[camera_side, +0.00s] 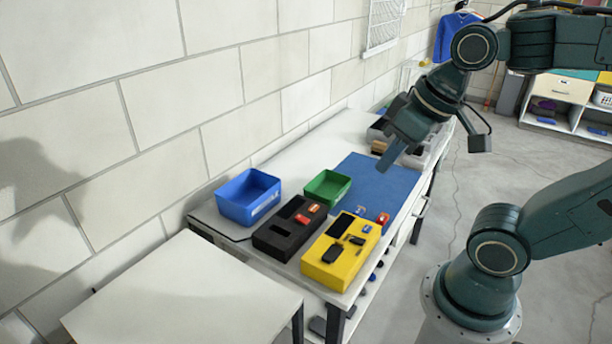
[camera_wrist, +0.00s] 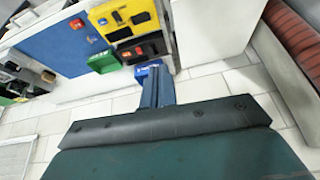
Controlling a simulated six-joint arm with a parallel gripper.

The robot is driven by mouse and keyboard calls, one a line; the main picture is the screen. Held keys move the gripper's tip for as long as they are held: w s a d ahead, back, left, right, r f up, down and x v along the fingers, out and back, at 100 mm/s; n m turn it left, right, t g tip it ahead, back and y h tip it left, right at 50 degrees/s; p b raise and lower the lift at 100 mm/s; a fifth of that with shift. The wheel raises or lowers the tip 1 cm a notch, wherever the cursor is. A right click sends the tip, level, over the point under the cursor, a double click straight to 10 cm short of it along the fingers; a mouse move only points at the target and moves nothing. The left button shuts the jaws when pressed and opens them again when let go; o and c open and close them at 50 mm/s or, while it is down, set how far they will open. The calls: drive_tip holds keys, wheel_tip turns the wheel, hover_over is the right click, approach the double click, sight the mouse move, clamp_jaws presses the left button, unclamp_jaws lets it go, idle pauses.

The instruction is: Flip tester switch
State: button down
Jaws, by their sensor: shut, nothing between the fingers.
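A yellow box (camera_side: 340,253) with black parts on its top stands at the table's near edge; it also shows in the wrist view (camera_wrist: 108,22). A black box (camera_side: 283,238) with small red parts on top stands beside it, and it also shows in the wrist view (camera_wrist: 158,40). I cannot tell which box is the tester or how its switch is set. My gripper (camera_side: 383,164) is shut and empty, in the air above the far part of the blue mat, apart from both boxes.
A blue bin (camera_side: 234,207) and a green bin (camera_side: 330,186) stand by the wall behind the boxes. An empty white table (camera_side: 185,290) stands at the near left. Much of the mat is clear.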

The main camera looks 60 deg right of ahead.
drive_tip(key=m+g+y, duration=0.3)
drive_tip(key=m+y, duration=0.6)
drive_tip(key=m, duration=0.4)
hover_over(359, 239)
drive_tip(key=w, duration=0.1)
wheel_tip(359, 239, down, 21)
drive_tip(key=shift+w+d+r, duration=0.15)
drive_tip(key=shift+w+d, duration=0.05)
drive_tip(key=shift+d, duration=0.25)
drive_tip(key=shift+s+f, duration=0.2)
drive_tip(key=shift+f, duration=1.25)
drive_tip(key=shift+s+f, duration=0.2)
drive_tip(key=shift+f, duration=1.25)
drive_tip(key=shift+s+f, duration=0.2)
drive_tip(key=shift+f, duration=1.25)
drive_tip(key=shift+f, duration=0.55)
